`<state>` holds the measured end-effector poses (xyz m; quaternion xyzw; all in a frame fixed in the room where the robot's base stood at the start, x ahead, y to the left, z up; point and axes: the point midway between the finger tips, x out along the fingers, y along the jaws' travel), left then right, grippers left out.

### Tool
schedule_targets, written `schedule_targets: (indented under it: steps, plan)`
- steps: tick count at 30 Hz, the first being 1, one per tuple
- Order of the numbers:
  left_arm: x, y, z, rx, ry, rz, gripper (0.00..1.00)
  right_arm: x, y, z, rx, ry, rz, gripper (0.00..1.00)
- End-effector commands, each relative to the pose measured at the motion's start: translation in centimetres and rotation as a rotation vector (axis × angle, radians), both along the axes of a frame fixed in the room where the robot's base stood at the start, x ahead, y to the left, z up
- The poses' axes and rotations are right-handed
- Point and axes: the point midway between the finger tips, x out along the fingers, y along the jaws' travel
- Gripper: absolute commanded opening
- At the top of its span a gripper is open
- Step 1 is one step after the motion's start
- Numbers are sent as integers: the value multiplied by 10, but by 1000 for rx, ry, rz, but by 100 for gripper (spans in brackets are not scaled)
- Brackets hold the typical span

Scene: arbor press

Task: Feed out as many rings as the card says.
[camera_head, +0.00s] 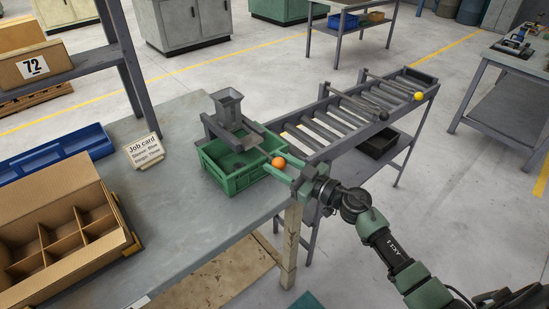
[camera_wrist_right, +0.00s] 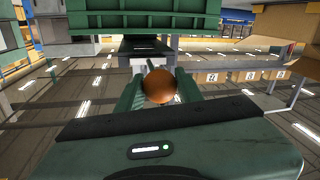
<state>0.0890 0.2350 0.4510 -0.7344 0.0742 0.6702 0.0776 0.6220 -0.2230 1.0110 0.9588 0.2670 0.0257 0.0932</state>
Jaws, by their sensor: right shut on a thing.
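A grey ring feeder (camera_head: 228,112) with a square hopper stands over a green crate (camera_head: 238,182) at the table's right edge. An orange ball knob (camera_head: 278,162) sits on the feeder's side towards my right arm. My right gripper (camera_head: 281,168) is shut on this knob; in the right wrist view the knob (camera_wrist_right: 159,86) sits between the two green fingers, with a thin rod behind it. No rings can be made out in the hopper or crate. The job card (camera_head: 146,151) seems to read sleeve blue, rings three. My left gripper is out of view.
A cardboard box with dividers (camera_head: 118,214) and a blue tray (camera_head: 96,138) are on the table's left. A roller conveyor (camera_head: 335,120) with levers, one tipped by a yellow knob (camera_head: 418,96), stands beyond the table. The table's middle is clear.

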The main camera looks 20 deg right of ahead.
Motion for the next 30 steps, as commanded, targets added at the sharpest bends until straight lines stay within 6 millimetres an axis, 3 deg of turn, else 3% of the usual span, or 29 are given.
schedule_targets:
  steps: [2, 3, 5, 17, 30]
  plan:
    - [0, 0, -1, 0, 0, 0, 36, -2, 1, -5, -3, 7, 3, 0]
    - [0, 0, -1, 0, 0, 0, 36, -2, 1, -5, -3, 7, 3, 42]
    - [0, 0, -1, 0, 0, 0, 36, -1, 1, -5, -3, 7, 3, 57]
    - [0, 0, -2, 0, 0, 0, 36, -6, -3, -3, -2, 4, 1, 57]
    - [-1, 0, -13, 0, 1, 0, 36, -63, -37, -5, -1, 6, 1, 57]
